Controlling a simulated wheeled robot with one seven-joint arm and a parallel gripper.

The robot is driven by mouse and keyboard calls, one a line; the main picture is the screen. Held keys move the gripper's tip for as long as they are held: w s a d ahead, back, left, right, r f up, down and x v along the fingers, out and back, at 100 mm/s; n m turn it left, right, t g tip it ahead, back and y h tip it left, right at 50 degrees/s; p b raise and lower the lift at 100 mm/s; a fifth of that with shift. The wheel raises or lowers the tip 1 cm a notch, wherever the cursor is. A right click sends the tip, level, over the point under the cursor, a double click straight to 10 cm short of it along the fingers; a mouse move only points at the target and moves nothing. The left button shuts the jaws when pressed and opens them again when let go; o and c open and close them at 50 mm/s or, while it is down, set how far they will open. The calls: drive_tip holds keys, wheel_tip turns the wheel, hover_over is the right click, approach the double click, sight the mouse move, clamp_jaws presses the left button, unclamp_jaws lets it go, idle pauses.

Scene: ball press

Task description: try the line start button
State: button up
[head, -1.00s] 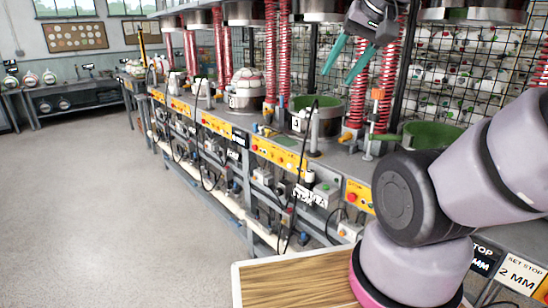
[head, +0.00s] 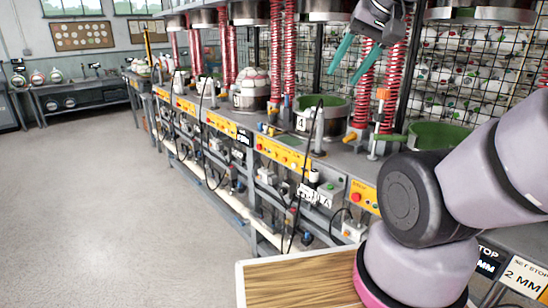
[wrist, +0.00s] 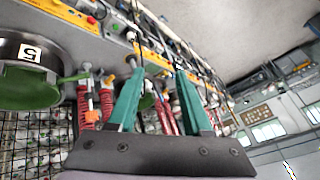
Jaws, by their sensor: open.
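My gripper (head: 343,77) is at the upper right of the head view, above the bench of presses. Its two teal fingers are apart with nothing between them. It also shows in the wrist view (wrist: 159,72), with the fingers reaching along the line of presses. Yellow control panels (head: 280,152) with small red and green buttons run along the bench front, below and apart from my gripper. A nearer yellow panel (head: 364,197) carries a red button. I cannot tell which button is the line start button; the labels are too small to read.
Red spring columns (head: 276,50) and round press pots (head: 320,115) with green insides crowd the bench. A black cable (head: 316,135) hangs across its front. A wooden-topped surface (head: 300,284) stands near at the bottom. The grey floor (head: 90,210) at left is clear.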

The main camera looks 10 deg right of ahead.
clamp_jaws()
idle(1.8)
